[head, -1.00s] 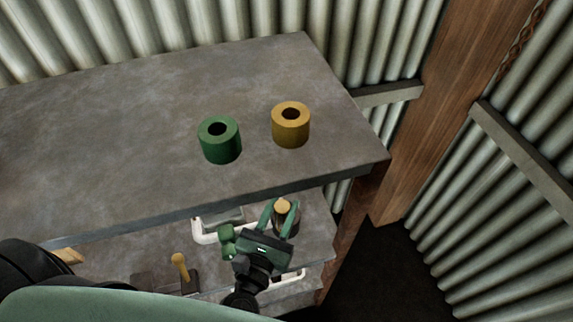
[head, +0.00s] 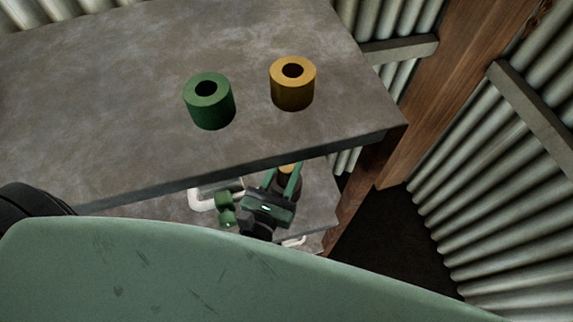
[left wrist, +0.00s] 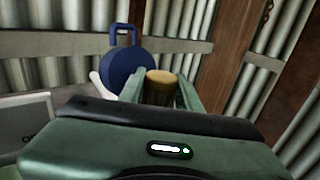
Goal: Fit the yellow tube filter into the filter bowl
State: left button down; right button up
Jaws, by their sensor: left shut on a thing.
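The yellow tube filter (head: 292,88), a short hollow mustard cylinder, stands upright on the grey upper tabletop near its right end. A green tube (head: 209,105) of similar shape stands to its left. My left gripper (head: 282,177) is below the tabletop's front edge, apart from both tubes. It is shut on a dark cylinder with a tan top (left wrist: 159,88), seen between the fingers in the left wrist view; the tabletop edge partly hides it in the head view. I cannot make out the filter bowl for certain. My right gripper is not in view.
The upper tabletop (head: 120,95) is clear left of the tubes; its front edge overhangs a lower shelf (head: 318,205). A white curved part (head: 199,198) lies there. A blue round thing with a handle (left wrist: 126,72) shows beyond the gripper. Wooden post (head: 440,90) and corrugated walls stand right.

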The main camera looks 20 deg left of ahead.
pick_arm(q)
jog(key=shift+f+b, duration=0.4)
jog(key=shift+f, duration=0.4)
jog(key=shift+s+f+b, duration=0.1)
jog(key=shift+f+b, duration=0.55)
jog(key=shift+b, duration=0.15)
dwell(0.9)
jog(key=c, duration=1.3)
grip_release()
jog(key=shift+r, duration=0.1)
jog(key=shift+s, duration=0.1)
jog(key=s+b, duration=0.1)
jog(key=s, duration=0.2)
jog(key=s+b, duration=0.1)
jog(key=s, duration=0.3)
jog(key=s+b, duration=0.1)
jog(key=s, duration=0.2)
jog(key=shift+s+a, duration=0.35)
jog(key=shift+s, duration=0.05)
